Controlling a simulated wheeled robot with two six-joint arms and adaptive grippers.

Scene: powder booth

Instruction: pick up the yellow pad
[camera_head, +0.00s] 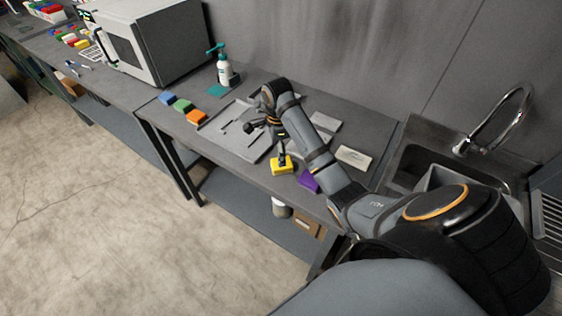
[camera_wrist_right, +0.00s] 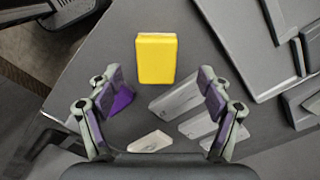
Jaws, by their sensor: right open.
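The yellow pad (camera_head: 281,169) lies flat near the front edge of the grey table. In the right wrist view the yellow pad (camera_wrist_right: 156,59) lies ahead of the fingertips, centred between them. My right gripper (camera_head: 270,143) is open and empty above the table; one finger overlaps the pad in the head view, and I cannot tell whether they touch. Its two fingers stand wide apart in the wrist view (camera_wrist_right: 157,80). A purple pad (camera_head: 308,181) lies right of the yellow one, and the left finger partly hides it in the wrist view (camera_wrist_right: 121,99). My left gripper is not in view.
Blue (camera_head: 167,98), green (camera_head: 182,105) and orange (camera_head: 197,117) pads lie left of a grey tray (camera_head: 225,142). A pump bottle (camera_head: 225,71) stands behind them beside a grey oven-like box (camera_head: 165,45). A sink (camera_head: 415,160) is at the right. Light flat pieces (camera_head: 353,157) lie behind my arm.

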